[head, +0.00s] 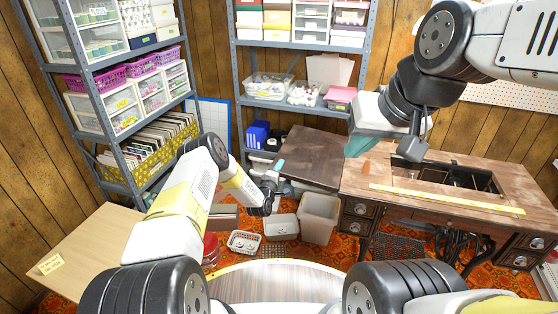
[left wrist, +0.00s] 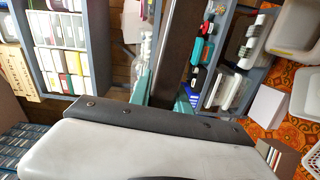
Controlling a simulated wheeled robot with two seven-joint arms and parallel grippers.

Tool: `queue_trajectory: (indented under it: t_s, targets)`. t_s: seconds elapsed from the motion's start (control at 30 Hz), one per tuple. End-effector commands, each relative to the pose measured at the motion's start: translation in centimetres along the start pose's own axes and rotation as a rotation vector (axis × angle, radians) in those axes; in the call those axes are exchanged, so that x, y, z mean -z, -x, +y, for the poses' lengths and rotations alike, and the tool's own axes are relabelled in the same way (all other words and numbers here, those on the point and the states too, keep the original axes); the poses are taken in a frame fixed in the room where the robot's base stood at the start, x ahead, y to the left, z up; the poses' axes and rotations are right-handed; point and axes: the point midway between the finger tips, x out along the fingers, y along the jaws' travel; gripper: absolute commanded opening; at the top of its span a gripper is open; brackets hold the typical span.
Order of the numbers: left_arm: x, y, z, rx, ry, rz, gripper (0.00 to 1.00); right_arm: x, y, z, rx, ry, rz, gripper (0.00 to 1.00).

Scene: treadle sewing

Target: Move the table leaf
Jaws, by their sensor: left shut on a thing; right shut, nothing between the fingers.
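The table leaf (head: 303,158) is a dark brown panel extending left from the sewing table (head: 350,190), roughly level with its top. My left gripper (head: 277,170) is at the leaf's left edge. In the left wrist view the teal fingers of my left gripper (left wrist: 166,92) are on either side of the leaf's edge (left wrist: 176,50), shut on it. My right gripper (head: 359,147) is shut and empty, above the table top's left end near the leaf's right side. The right arm partly hides the table's back.
A yellow tape measure (head: 448,198) lies along the table top, beside a dark opening (head: 450,176). A beige bin (head: 319,217) and white baskets (head: 244,241) stand on the floor below the leaf. Loaded shelves (head: 110,135) stand left and behind. A light wooden table (head: 90,255) is front left.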

Motion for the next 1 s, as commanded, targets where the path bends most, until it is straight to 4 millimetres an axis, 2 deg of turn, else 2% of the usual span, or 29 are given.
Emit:
queue_trajectory:
  t_s: [0.13,0.17,0.27,0.67,1.0]
  targets:
    - [0.0,0.1,-0.1,0.002,0.0,-0.001,0.0,0.0,0.0,0.0,0.0,0.0,0.0,0.0]
    - [0.0,0.1,-0.1,0.002,0.0,-0.001,0.25,0.0,0.0,0.0,0.0,0.0,0.0,0.0]
    - [0.0,0.1,-0.1,0.002,0.0,-0.001,0.44,0.0,0.0,0.0,0.0,0.0,0.0,0.0]
    - [0.0,0.6,-0.1,0.0,0.002,0.0,0.45,0.0,0.0,0.0,0.0,0.0,0.0,0.0]
    - [0.1,6.0,-0.1,0.003,0.002,0.0,0.45,0.0,0.0,0.0,0.0,0.0,0.0,0.0]
